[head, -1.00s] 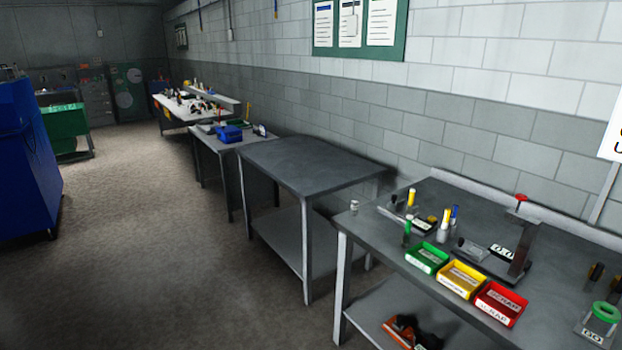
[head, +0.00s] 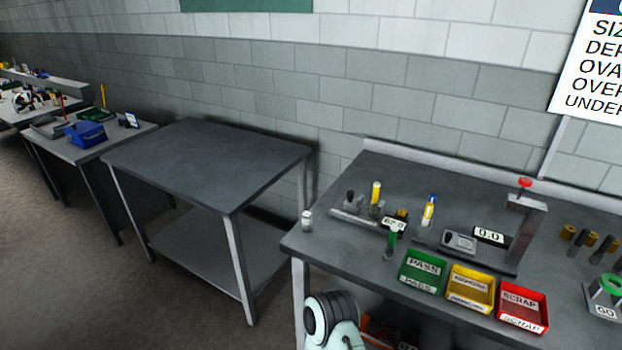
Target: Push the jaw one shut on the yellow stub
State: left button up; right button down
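On the bench at right, a small grey gauge fixture (head: 354,217) with a rail stands near the back left, beside a small display. A yellow stub (head: 376,192) stands upright at this fixture. A dark knob or jaw (head: 350,198) is just left of the stub. They look apart, but it is too small to tell whether the jaw touches it. No gripper fingers show in the head view. Only a pale and dark part of one of my arms is at the bottom middle, below the bench's front left corner.
A green PASS bin (head: 422,273), a yellow bin (head: 470,289) and a red SCRAP bin (head: 522,306) line the bench front. An empty grey table (head: 205,155) is at left.

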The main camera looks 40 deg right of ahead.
aim_at(351, 204)
jog(key=i+z, duration=0.2)
jog(key=i, duration=0.3)
jog(key=i+j+z, duration=0.2)
jog(key=i, duration=0.3)
jog(key=i+j+z, duration=0.2)
jog(key=i, duration=0.3)
jog(key=l, duration=0.1)
